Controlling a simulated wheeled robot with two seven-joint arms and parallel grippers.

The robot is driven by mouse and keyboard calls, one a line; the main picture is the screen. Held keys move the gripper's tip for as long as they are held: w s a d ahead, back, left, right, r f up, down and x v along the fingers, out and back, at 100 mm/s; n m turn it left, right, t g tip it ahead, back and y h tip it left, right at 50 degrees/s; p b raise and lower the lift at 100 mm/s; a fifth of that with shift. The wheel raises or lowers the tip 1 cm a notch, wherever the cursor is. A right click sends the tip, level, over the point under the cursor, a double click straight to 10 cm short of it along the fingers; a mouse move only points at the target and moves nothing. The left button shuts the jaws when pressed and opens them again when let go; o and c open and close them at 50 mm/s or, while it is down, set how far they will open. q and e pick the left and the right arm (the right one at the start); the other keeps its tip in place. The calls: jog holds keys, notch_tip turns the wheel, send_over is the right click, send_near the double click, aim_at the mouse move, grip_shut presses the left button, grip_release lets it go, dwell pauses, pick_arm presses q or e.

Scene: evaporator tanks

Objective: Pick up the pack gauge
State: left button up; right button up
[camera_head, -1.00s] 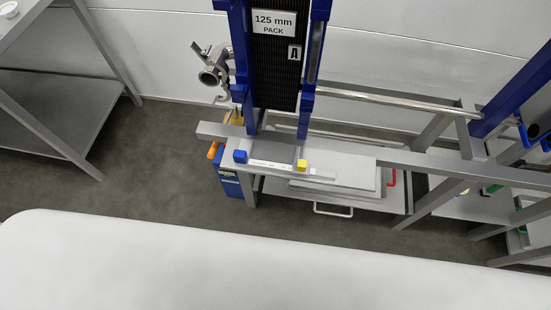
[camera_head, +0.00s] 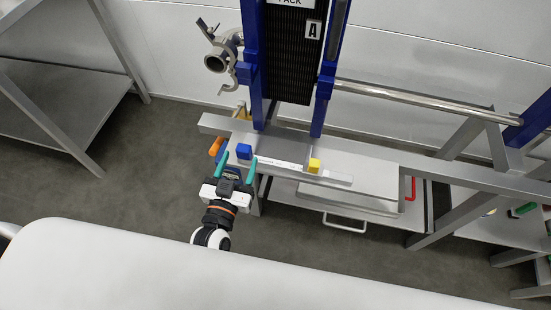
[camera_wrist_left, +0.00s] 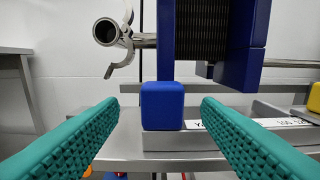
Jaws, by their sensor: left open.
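The pack gauge (camera_head: 284,164) looks like a long grey bar with a pale printed scale, lying on the grey ledge below the plate pack. It has a blue block (camera_head: 244,151) at its left end and a yellow block (camera_head: 314,166) further right. In the left wrist view the blue block (camera_wrist_left: 162,106) is straight ahead, framed between my fingertips, and the yellow block (camera_wrist_left: 314,97) is cut off at the right edge. My left gripper (camera_head: 241,156) is open and empty, its teal fingers pointing at the blue block. Contact cannot be told. My right gripper is not in view.
Blue uprights (camera_head: 252,60) and the dark pack (camera_head: 292,60) rise just behind the gauge. A pipe with a clamp (camera_head: 216,62) is at the back left. A grey frame beam (camera_head: 450,178) runs right. A grey table (camera_head: 65,110) stands at the far left.

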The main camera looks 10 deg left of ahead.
aim_at(247, 141)
pick_arm(q)
jog(key=w, duration=0.7)
jog(key=shift+d+r, duration=0.15)
jog(key=shift+d, duration=0.05)
jog(key=c, duration=1.1)
jog(key=shift+r, duration=0.1)
grip_shut()
